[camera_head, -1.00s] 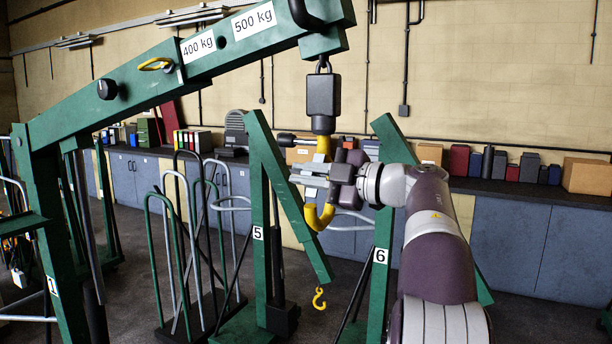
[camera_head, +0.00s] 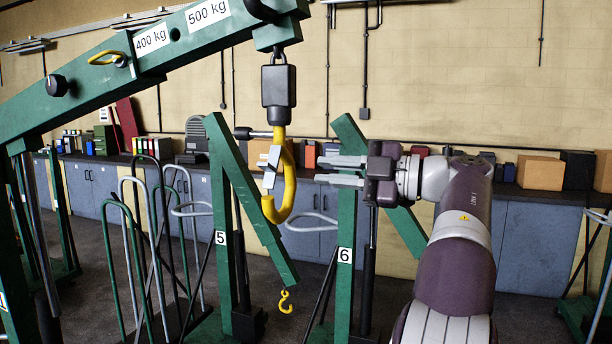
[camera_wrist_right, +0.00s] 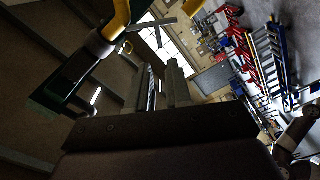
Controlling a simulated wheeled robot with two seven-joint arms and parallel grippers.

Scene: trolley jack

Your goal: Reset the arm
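My right arm (camera_head: 455,235) reaches up from the lower right in the head view. Its gripper (camera_head: 335,171) points left, its two grey fingers a little apart with nothing between them. The yellow crane hook (camera_head: 289,190), with a grey latch, hangs from a black block (camera_head: 278,87) left of the fingertips. A gap shows between fingertips and hook. In the right wrist view, the two fingers (camera_wrist_right: 162,75) stand apart and part of the yellow hook (camera_wrist_right: 117,22) shows at the upper left. My left gripper is not in view.
A green crane boom (camera_head: 130,55) slopes across the upper left. Green posts marked 5 (camera_head: 224,190) and 6 (camera_head: 346,215) stand behind the hook. A bench with blue-grey cupboards (camera_head: 520,245) and boxes runs along the wall. A small yellow hook (camera_head: 285,300) hangs low.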

